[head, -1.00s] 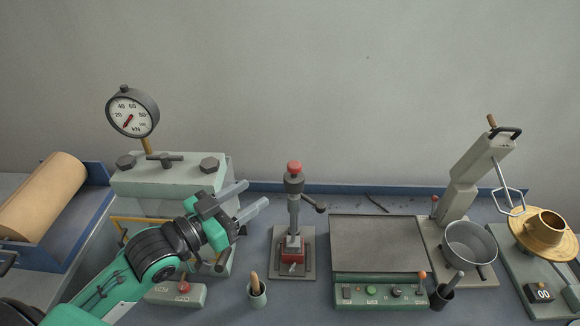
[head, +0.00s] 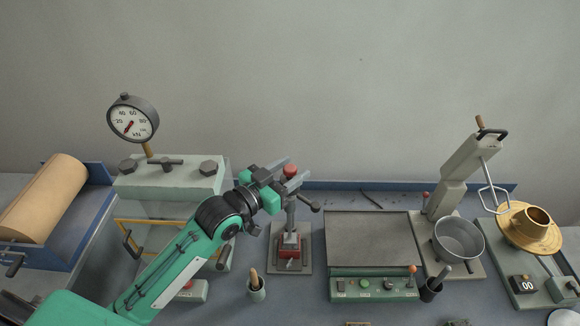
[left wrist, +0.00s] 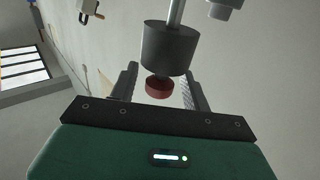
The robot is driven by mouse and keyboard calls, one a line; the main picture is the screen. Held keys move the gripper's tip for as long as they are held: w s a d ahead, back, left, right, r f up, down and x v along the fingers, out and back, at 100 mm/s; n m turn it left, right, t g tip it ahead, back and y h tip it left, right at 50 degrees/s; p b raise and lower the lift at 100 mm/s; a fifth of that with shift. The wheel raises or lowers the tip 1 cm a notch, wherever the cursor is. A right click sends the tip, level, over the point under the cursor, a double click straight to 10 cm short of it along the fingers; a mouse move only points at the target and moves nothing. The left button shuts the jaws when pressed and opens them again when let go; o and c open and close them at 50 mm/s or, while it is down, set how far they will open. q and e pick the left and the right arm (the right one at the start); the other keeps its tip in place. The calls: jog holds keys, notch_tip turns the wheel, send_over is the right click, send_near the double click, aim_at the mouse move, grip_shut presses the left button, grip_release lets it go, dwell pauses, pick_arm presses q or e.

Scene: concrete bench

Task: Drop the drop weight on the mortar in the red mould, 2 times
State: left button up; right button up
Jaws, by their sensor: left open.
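The drop-weight stand (head: 303,262) is upright near the middle of the bench. Its red knob (head: 290,172) tops the dark drop weight, with a rod below and a side handle (head: 309,204). The red mould (head: 290,252) sits at its foot; the mortar inside cannot be made out. My left gripper (head: 289,175) is open at the height of the red knob. In the left wrist view the red knob (left wrist: 158,88) shows between the two fingers, apparently untouched, with the dark cylindrical weight (left wrist: 168,47) beyond it. In the head view the gripper partly hides the weight. My right gripper is out of view.
A press with a dial gauge (head: 133,118) stands left of the stand. A small cup with a wooden handle (head: 256,289) is in front. A flat plate table (head: 371,241) with a control box is to the right, then a metal bowl (head: 459,241) and a brass device (head: 528,231).

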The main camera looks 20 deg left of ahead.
pick_arm(q)
grip_shut()
notch_tip(320, 180, up, 7)
jog(key=p, duration=0.6)
jog(key=shift+r, duration=0.15)
jog(key=shift+w, duration=0.1)
grip_release()
